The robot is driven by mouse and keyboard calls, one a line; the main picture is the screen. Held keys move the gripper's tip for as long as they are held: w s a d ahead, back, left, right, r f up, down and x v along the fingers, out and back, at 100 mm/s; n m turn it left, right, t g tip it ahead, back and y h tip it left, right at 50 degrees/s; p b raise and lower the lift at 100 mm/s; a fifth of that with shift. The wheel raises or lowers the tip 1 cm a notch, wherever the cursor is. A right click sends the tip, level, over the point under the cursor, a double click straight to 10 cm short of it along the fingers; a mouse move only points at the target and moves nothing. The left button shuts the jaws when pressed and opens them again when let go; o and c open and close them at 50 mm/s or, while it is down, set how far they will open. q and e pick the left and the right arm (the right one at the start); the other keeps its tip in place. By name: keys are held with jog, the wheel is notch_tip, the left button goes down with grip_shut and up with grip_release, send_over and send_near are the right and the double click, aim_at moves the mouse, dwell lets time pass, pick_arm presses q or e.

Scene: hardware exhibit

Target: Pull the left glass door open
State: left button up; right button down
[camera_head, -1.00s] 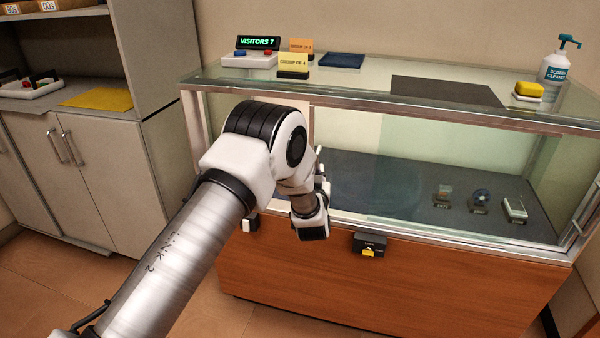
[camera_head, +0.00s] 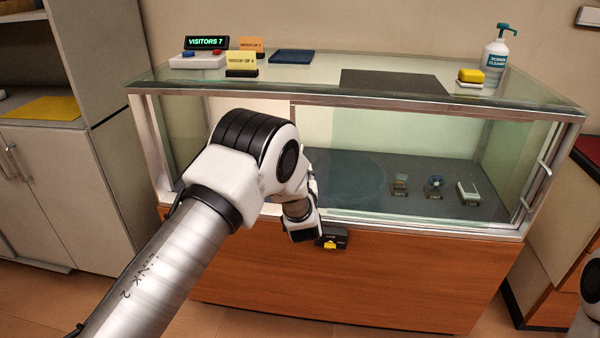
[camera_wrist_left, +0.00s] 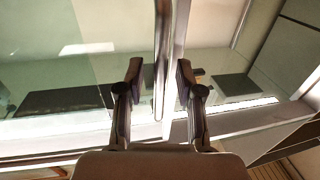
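The glass display case (camera_head: 420,112) stands ahead with a metal frame. Its left glass pane (camera_head: 185,130) is partly covered by my left arm in the head view, which also hides its handle. In the left wrist view, my left gripper (camera_wrist_left: 158,72) is open, with one finger on each side of an upright metal handle bar (camera_wrist_left: 162,65). I cannot tell whether either finger touches it. The gripper's fingers are hidden in the head view. My right gripper is out of view; only a white part of my own body shows at the lower right.
A black lock box with a yellow tab (camera_head: 330,240) sits on the wooden front, close to my left wrist. A screen cleaner bottle (camera_head: 496,55), a visitors sign (camera_head: 206,43) and a dark mat (camera_head: 393,82) are on top. A grey cabinet (camera_head: 60,180) stands at left.

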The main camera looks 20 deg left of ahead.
pick_arm(q)
jog(key=v, duration=1.2)
